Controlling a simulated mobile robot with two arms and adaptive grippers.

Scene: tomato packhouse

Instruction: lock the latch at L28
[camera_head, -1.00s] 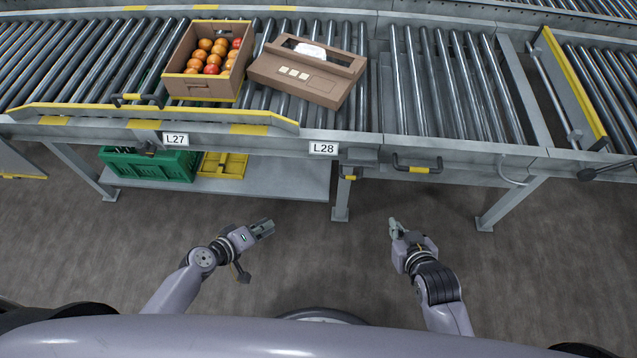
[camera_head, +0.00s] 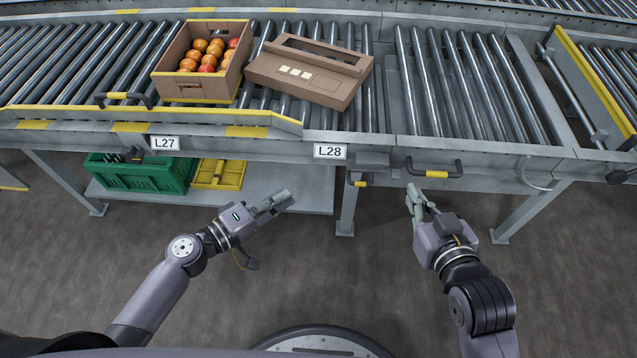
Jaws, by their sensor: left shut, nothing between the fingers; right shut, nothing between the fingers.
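The label L28 (camera_head: 330,151) is on the conveyor's front rail near the middle. Just right of it, a grey latch housing (camera_head: 372,160) sits on the rail with a small yellow-marked lever (camera_head: 358,179) hanging below it. Whether it is locked cannot be told at this size. My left gripper (camera_head: 283,197) is shut and empty, below and left of the label, apart from the rail. My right gripper (camera_head: 413,192) is shut and empty, below and right of the latch, touching nothing.
A black handle with a yellow grip (camera_head: 436,174) is on the rail right of the latch. A tomato carton (camera_head: 192,87) and a brown box (camera_head: 305,82) stand on the rollers. A green crate (camera_head: 140,175) and yellow crate (camera_head: 219,174) are on the lower shelf. A table leg (camera_head: 346,212) stands between my grippers.

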